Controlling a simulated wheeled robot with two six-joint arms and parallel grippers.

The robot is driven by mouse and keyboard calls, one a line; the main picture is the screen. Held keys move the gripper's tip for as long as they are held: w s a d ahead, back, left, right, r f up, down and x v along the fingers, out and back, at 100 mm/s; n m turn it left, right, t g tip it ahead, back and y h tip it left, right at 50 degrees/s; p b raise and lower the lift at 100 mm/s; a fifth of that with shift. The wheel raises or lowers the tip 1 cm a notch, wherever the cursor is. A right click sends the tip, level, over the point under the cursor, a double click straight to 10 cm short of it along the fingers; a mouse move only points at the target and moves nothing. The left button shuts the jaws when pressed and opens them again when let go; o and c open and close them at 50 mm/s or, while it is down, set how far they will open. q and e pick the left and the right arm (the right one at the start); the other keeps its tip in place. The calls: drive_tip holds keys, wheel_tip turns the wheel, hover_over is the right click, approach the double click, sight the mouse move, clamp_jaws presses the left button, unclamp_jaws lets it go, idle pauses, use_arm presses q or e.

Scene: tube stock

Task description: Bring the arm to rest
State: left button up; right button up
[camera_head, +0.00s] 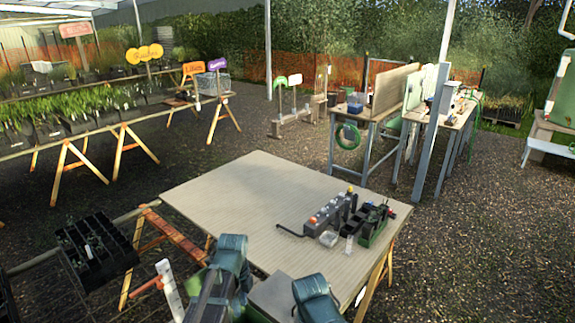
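My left arm shows as teal and dark parts at the bottom centre, below the near edge of the wooden table (235,195). My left gripper (207,295) is folded in close there, partly hidden, and its fingers cannot be made out. Nothing is seen held in it. A teal part of my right arm shows to its right at the bottom edge; the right gripper is out of view.
The table's left half is clear. A black seedling tray (97,248) stands at lower left. Plant benches and a work bench stand further back.

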use_arm(q)
drive_tip(key=s+d+f+n+b, duration=0.3)
drive_tip(key=s+n, duration=0.3)
drive_tip(key=n, duration=0.3)
drive_tip(key=s+d+f+n+y+b, duration=0.1)
drive_tip(key=s+d+f+n+b, duration=0.3)
drive_tip(key=s+d+f+n, duration=0.1)
drive_tip(key=s+d+n, duration=0.1)
drive_tip(key=s+n, duration=0.1)
drive_tip(key=n, duration=0.1)
drive_tip(key=shift+n, duration=0.4)
